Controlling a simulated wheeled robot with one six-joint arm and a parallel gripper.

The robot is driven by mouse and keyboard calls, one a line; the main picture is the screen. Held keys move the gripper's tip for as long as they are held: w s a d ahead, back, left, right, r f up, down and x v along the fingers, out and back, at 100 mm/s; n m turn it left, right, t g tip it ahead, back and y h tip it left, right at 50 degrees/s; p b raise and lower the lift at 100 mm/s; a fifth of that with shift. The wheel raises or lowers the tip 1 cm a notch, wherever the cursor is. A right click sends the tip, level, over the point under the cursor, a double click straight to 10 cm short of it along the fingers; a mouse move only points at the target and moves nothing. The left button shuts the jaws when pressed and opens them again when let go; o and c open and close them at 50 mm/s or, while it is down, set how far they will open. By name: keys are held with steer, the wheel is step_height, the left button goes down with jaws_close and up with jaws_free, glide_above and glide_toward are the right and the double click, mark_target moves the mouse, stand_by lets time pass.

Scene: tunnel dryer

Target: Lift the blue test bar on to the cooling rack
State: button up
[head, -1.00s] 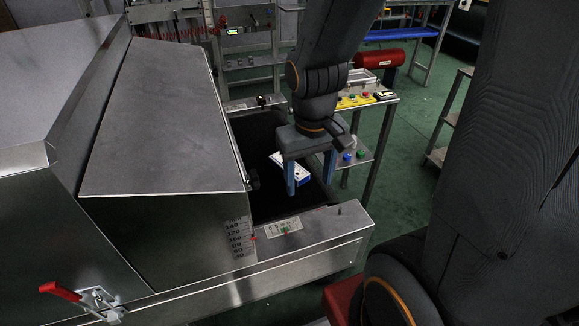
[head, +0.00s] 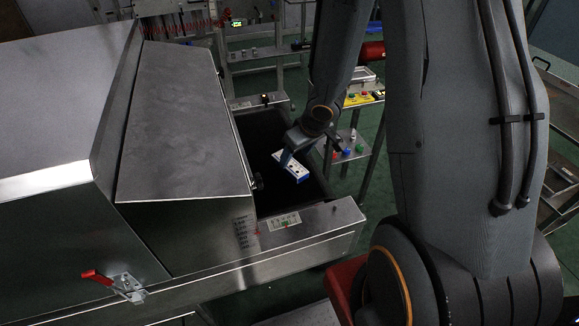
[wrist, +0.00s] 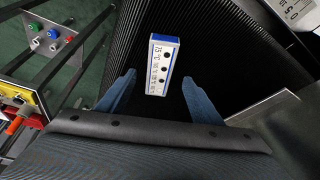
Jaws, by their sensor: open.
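The blue test bar (head: 293,168) has a white, printed top face with dark holes and blue sides. It lies on the dark belt (head: 262,138) at the dryer's open end. My gripper (wrist: 160,84) is open, with a gap on both sides of the bar. In the head view my gripper (head: 287,158) is tilted close above the bar, and its fingers are partly hidden. I cannot tell which stand is the cooling rack.
The dryer's steel hood (head: 178,125) rises left of the belt. A steel end plate (head: 312,222) borders it in front. A button panel (head: 347,152) stands to the right. A shelved metal stand (head: 562,176) is at the right edge, partly behind my arm.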

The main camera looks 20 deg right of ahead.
mark_target(290, 163)
steer(key=b+x, duration=0.1)
steer(key=x, duration=0.4)
steer(key=shift+w+f, duration=0.1)
steer(key=shift+w, duration=0.1)
steer(key=c, duration=1.3)
